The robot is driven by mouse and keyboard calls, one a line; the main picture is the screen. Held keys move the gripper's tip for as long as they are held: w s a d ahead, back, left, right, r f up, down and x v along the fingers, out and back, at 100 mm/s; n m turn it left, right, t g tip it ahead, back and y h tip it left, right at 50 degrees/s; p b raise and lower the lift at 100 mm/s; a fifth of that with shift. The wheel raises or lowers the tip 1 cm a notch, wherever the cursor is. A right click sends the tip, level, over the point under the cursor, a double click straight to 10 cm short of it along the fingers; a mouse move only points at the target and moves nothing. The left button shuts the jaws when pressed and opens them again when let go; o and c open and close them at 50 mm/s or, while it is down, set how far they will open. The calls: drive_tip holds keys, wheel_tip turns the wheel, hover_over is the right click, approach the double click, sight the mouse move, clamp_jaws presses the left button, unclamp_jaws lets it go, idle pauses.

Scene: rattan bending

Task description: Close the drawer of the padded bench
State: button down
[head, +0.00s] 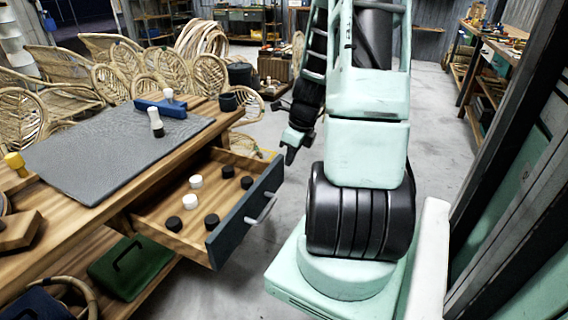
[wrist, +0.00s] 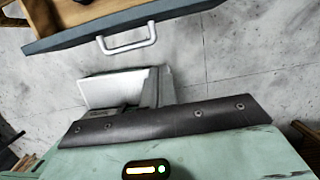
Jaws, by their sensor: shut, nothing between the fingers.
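The padded bench (head: 105,220) is wooden with a grey pad (head: 100,160) on top, at the left in the head view. Its drawer (head: 150,212) is pulled out. The drawer has a blue-grey front (head: 232,228) and a light metal handle (head: 263,208). Several black and white round pieces lie inside. The drawer front (wrist: 110,27) and handle (wrist: 128,42) also show at the top of the wrist view. My gripper (head: 290,155) is small in the head view, beyond the drawer's far front corner. It is shut and empty, pointing down, apart from the handle.
A green case (head: 130,266) sits on the shelf below. Rattan chairs (head: 120,75) stand behind. Grey floor is clear beyond my arm. A dark frame (head: 500,160) rises at right.

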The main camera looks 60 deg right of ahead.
sight(272, 173)
drive_tip(key=shift+w+a+f+b, duration=0.1)
drive_tip(key=shift+w+f+b, duration=0.15)
drive_tip(key=shift+w+f, duration=0.9)
drive_tip(key=shift+w+a+f+b, duration=0.1)
drive_tip(key=shift+w+f+b, duration=0.1)
drive_tip(key=shift+w+f, duration=1)
drive_tip(key=shift+w+f+b, duration=0.25)
drive_tip(key=shift+w+f, duration=0.4)
drive_tip(key=shift+f, duration=0.95)
